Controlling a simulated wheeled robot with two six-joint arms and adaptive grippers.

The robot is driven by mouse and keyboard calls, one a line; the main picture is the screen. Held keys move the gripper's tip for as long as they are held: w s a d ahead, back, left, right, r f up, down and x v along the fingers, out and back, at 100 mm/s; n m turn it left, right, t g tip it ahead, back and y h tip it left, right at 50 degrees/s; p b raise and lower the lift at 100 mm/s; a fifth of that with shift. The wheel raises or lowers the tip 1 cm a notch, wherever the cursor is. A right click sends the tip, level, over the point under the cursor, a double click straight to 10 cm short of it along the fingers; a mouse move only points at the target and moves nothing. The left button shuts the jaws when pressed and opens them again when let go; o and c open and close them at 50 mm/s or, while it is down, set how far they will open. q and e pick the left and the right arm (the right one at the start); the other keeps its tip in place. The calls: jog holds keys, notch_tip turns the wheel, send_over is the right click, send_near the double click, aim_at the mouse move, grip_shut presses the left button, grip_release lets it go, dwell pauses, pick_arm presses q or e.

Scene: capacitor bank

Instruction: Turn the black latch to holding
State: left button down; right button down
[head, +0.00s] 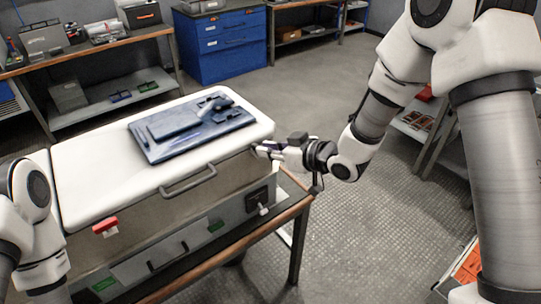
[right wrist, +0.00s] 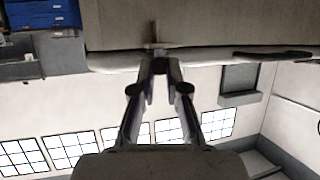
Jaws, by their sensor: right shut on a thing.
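The large case (head: 85,165) with a white lid stands on a workbench, with a red latch (head: 105,226) at its front left and a grey handle (head: 188,182) on its front. My right gripper (head: 262,150) is at the right front corner of the case, just under the lid rim. In the right wrist view its fingers (right wrist: 158,68) close together on a small upright piece (right wrist: 155,36) at the case edge. By its place this is the black latch, mostly hidden by the fingers; its turn angle cannot be told. My left gripper is out of view.
A dark blue tray or panel (head: 165,150) with parts lies on the lid. A black box with a small white lever (head: 263,209) sits below on the front. A blue cabinet (head: 224,45) and shelves stand behind.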

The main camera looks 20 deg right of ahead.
jog(key=shift+s+a+f+m+t+h+b, duration=0.15)
jog(key=shift+m+t+h+b, duration=0.15)
jog(key=shift+m+h, duration=0.25)
jog(key=shift+s+a+f+m+t+h+b, duration=0.1)
jog(key=shift+m+t+h+b, duration=0.2)
jog(key=shift+m+h, duration=0.25)
jog(key=shift+r, duration=0.1)
jog(key=c, duration=1.5)
grip_release()
jog(key=shift+w, duration=0.1)
jog(key=shift+o, duration=0.2)
jog(key=shift+r, duration=0.1)
jog(key=v, duration=0.7)
jog(key=shift+s, duration=0.2)
